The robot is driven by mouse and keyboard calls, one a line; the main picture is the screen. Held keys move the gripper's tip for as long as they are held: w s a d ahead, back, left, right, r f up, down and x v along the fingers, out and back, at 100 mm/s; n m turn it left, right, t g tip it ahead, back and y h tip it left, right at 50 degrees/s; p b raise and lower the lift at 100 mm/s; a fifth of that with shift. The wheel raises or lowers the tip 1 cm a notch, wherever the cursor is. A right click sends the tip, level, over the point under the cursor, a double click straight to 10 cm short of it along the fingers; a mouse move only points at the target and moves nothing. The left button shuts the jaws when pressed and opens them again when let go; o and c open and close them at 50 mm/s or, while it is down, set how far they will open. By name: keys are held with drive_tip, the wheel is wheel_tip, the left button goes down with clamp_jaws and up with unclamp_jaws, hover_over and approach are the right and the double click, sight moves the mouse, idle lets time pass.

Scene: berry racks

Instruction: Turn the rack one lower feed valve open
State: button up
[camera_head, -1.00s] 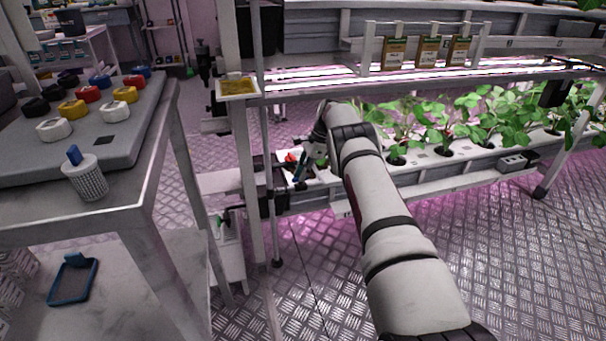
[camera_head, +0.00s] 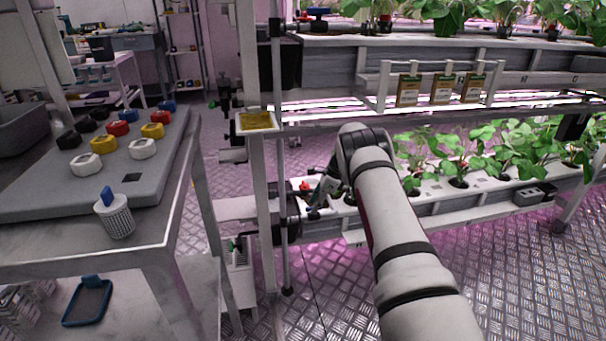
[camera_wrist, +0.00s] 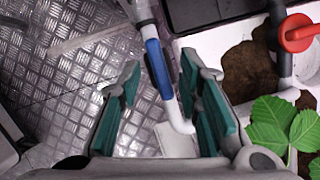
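My gripper (camera_wrist: 160,82) is open, with teal pads on its fingers. In the wrist view a blue lever-like part (camera_wrist: 158,68) on a white pipe (camera_wrist: 178,118) lies between the fingers, with gaps showing on both sides. A red round knob (camera_wrist: 297,33) on a dark grey pipe is right of the fingers. In the head view a small red knob (camera_head: 305,186) shows at the left end of the lower rack tray (camera_head: 440,201). My gripper (camera_head: 318,203) is beside it, small and partly hidden by my arm. I cannot tell which part is the feed valve.
Leafy plants (camera_head: 460,160) fill the lower tray; a leaf (camera_wrist: 272,124) is close right of my fingers. A rack post (camera_head: 262,210) stands left of my gripper. A table (camera_head: 180,225) with coloured knobs is at left. Open metal floor (camera_wrist: 80,50) lies left of the fingers.

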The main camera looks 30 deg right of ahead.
drive_tip(key=m+p, duration=0.1)
drive_tip(key=m, duration=0.1)
drive_tip(key=m+t+h+p, duration=0.1)
drive_tip(key=m, duration=0.1)
drive_tip(key=m+h+p, duration=0.1)
drive_tip(key=m, duration=0.1)
drive_tip(key=shift+s+a+r, duration=0.1)
drive_tip(key=shift+s+a, duration=0.15)
drive_tip(key=shift+a, duration=0.05)
drive_tip(key=p+v, duration=0.4)
drive_tip(key=v, duration=0.8)
drive_tip(key=s+a+r+n+t+b, duration=0.1)
drive_tip(key=s+a+r+b, duration=0.1)
drive_tip(key=s+a+r, duration=0.8)
drive_tip(key=shift+s+a+r+b, duration=0.3)
drive_tip(key=shift+a+r, duration=0.35)
drive_tip(key=shift+a, duration=1.5)
